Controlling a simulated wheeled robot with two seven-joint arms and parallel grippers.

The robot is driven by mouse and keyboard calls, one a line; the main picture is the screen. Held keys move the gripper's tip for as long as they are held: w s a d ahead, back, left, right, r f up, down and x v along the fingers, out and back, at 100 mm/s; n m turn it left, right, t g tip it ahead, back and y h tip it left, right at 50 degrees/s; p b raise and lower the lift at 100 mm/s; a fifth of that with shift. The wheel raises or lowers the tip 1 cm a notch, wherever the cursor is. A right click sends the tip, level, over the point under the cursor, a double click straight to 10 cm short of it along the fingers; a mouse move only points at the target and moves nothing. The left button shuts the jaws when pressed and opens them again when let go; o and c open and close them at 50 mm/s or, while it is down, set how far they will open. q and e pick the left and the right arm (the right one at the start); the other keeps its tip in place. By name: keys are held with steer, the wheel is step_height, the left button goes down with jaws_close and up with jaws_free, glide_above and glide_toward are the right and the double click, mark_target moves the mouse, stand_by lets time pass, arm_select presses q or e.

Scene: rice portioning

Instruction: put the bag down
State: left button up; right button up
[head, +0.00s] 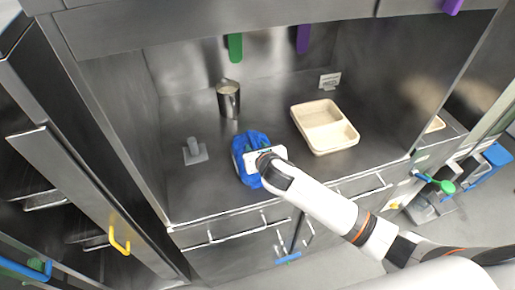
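A blue bag (243,145) is at the front middle of the steel counter, partly hidden under my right gripper. My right gripper (252,165) comes in from the lower right and is directly over the bag, seen from behind. Its white body covers the fingertips, so I cannot see whether they are shut on the bag. I also cannot tell whether the bag rests on the counter or hangs just above it. My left gripper is not in view.
A beige two-compartment tray (325,145) is right of the bag. A metal cup (229,106) with pale contents stands behind it. A grey block with a post (194,155) is to the left. A small sign (329,80) stands at the back. Counter (285,95) is bare behind the bag.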

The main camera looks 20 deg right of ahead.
steer(key=shift+s+r, duration=0.1)
steer(key=b+v, duration=0.1)
steer(key=v, duration=1.1)
